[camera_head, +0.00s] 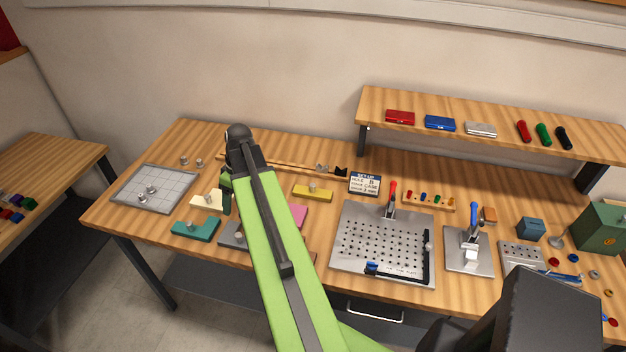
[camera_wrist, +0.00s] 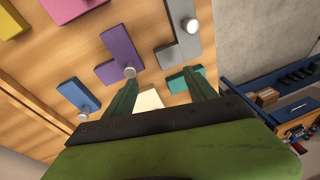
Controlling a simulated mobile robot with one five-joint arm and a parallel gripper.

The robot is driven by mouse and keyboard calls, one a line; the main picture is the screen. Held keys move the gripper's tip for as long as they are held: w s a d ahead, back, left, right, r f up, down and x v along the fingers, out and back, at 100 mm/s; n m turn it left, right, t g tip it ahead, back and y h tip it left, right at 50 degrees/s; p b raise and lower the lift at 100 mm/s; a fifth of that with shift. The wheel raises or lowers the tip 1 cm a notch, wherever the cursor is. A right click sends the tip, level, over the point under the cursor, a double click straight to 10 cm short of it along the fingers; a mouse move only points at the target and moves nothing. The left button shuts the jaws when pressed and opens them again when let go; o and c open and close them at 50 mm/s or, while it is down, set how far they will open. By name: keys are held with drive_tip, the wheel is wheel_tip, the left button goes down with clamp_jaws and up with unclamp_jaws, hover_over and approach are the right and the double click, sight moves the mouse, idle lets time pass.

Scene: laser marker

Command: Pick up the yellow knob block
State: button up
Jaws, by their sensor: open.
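The yellow knob block (camera_head: 312,194) lies on the wooden workbench, right of my arm, with a small metal knob on top. In the wrist view a yellow piece (camera_wrist: 14,20) shows at the top left corner, partly cut off. My gripper (camera_head: 227,194) is left of it, above the bench beside a cream block (camera_head: 204,200). In the wrist view my gripper (camera_wrist: 160,90) is open, its two green fingers apart with nothing held. The cream block (camera_wrist: 149,99) shows between and beyond the fingers.
Teal (camera_head: 195,229), pink (camera_head: 298,214), purple (camera_wrist: 118,54), blue (camera_wrist: 76,95) and grey (camera_wrist: 184,40) blocks lie nearby. A gridded tray (camera_head: 166,180) is at left.

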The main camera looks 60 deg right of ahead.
drive_tip(key=s+d+r+p, duration=0.1)
drive_tip(key=s+d+r, duration=0.15)
drive_tip(key=d, duration=0.25)
drive_tip(key=s+d+r+t+p, duration=0.1)
drive_tip(key=s+d, duration=0.2)
drive_tip(key=d, duration=0.2)
drive_tip(key=s+d+r+p, duration=0.1)
drive_tip(key=s+d+r, duration=0.15)
drive_tip(key=d, duration=0.35)
drive_tip(key=n+t+p, duration=0.2)
drive_tip(key=p, duration=0.1)
approach(313, 185)
drive_tip(key=b+x, duration=0.6)
drive_tip(key=b, duration=0.5)
drive_tip(key=shift+d+b, duration=0.2)
drive_tip(key=shift+b, duration=0.1)
drive_tip(key=shift+w+f, duration=0.2)
drive_tip(key=shift+f, duration=0.05)
drive_tip(key=shift+a, duration=0.1)
drive_tip(key=b+x, duration=0.5)
drive_tip(key=shift+s+f, duration=0.1)
drive_tip(key=shift+f, duration=0.1)
drive_tip(key=shift+r, duration=0.2)
clamp_jaws()
